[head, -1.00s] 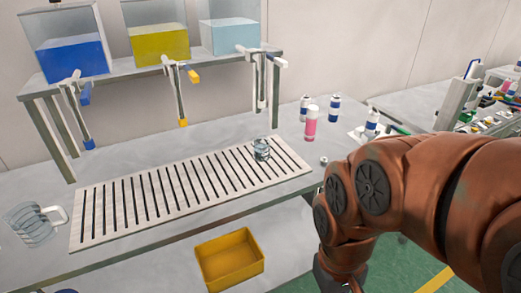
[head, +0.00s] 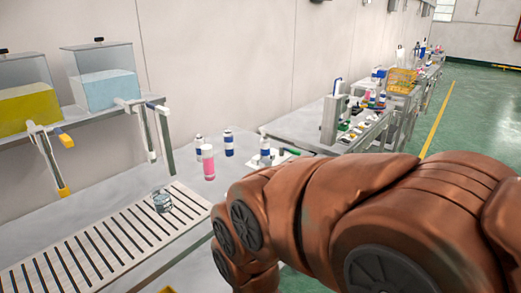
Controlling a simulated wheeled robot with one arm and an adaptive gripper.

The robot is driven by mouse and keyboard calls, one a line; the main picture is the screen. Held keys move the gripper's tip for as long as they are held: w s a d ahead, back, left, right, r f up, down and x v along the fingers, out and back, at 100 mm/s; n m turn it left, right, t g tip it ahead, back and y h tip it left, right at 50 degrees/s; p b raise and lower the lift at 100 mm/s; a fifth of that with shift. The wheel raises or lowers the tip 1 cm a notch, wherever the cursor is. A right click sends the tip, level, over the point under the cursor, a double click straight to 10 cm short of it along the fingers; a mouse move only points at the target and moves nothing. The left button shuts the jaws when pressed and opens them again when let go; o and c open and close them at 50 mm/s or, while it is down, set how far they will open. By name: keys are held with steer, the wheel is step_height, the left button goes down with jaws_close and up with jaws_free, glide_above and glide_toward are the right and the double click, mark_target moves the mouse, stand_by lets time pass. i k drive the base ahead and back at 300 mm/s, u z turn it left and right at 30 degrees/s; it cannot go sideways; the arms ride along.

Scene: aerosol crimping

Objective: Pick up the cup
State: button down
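The cup (head: 162,201) is small, clear and glass-like. It stands on the slatted drain grate (head: 118,242) near the grate's right end, below the tank of light blue liquid. My brown arm reaches in from the right side of the view, to the right of the cup and apart from it. My gripper is out of view, below the frame or hidden behind the arm, so its fingers do not show.
Tanks of yellow (head: 28,103) and light blue (head: 104,90) liquid stand on a shelf with taps above the grate. A pink bottle (head: 208,163) and several white-blue bottles (head: 229,143) stand right of the cup. More benches with equipment (head: 345,118) run along the wall. Green floor lies at right.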

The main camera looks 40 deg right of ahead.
mark_target(162, 200)
steer(key=k, duration=0.5)
steer(key=u, duration=2.2)
steer(key=i, duration=1.75)
steer(key=z, duration=2.35)
steer(key=i, duration=0.45)
steer(key=u, duration=0.05)
